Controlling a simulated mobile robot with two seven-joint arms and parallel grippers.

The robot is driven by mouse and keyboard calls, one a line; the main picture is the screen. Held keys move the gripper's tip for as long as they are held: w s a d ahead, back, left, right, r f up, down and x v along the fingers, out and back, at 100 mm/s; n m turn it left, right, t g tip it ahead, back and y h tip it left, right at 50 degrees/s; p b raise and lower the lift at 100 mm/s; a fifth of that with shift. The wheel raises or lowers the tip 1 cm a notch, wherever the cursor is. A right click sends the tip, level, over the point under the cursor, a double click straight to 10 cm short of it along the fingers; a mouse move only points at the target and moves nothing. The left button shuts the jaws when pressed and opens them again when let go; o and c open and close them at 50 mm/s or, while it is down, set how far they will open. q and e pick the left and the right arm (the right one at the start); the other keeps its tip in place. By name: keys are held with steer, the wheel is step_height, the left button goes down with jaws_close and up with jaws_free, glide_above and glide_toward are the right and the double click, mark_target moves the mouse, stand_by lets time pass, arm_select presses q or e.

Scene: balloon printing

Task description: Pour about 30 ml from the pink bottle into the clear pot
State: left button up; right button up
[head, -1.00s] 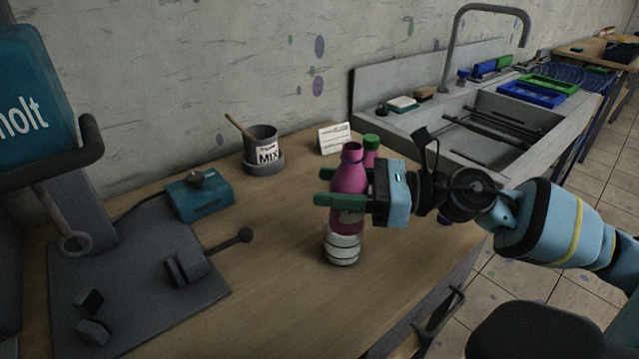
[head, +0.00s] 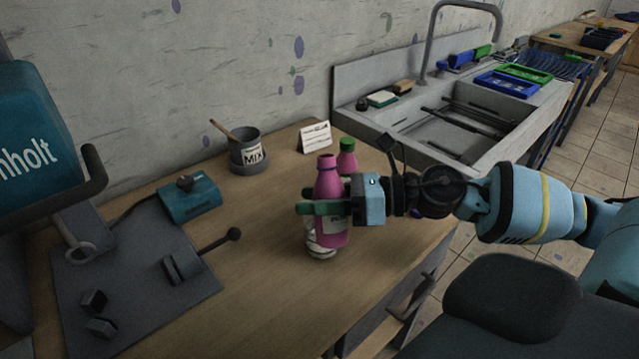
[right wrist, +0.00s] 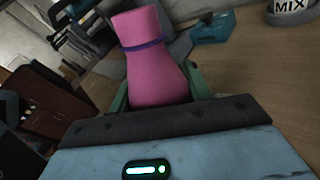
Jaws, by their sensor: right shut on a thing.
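The pink bottle (head: 329,181) is upright in the head view, with no cap on its neck. My right gripper (head: 322,208) is shut around its body from the right. The bottle also fills the middle of the right wrist view (right wrist: 150,65). A small clear pot with white bands (head: 321,251) stands on the table. The bottle's lower part overlaps the pot in the picture and hides most of it; I cannot tell whether they touch. The pot does not show in the right wrist view. My left gripper is out of view.
A second pink bottle with a green cap (head: 347,160) stands just behind. A grey MIX pot (head: 245,147), a white card (head: 314,137) and a teal box (head: 188,199) stand farther back. A dark plate (head: 140,285) with a lever lies left. The front table is clear.

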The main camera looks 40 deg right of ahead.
mark_target(319, 221)
steer(key=shift+s+a+r+m, duration=0.15)
steer(key=shift+s+r+m, duration=0.1)
steer(key=shift+m, duration=0.25)
steer(key=shift+s+a+f+m+g, duration=0.2)
steer(key=shift+s+f+m+g, duration=0.5)
steer(key=shift+m, duration=0.5)
steer(key=shift+s+a+f+m+g+b, duration=0.1)
steer(key=shift+s+f+m+g+b, duration=0.05)
steer(key=shift+f+m+g+b, duration=0.2)
steer(key=shift+r, duration=0.25)
steer(key=shift+f, duration=0.1)
steer(key=shift+s+a+f+m, duration=0.1)
steer(key=shift+m, duration=0.15)
steer(key=shift+s+f+m+g, duration=0.1)
steer(key=shift+f+m+g, duration=0.05)
steer(key=shift+m+g, duration=0.15)
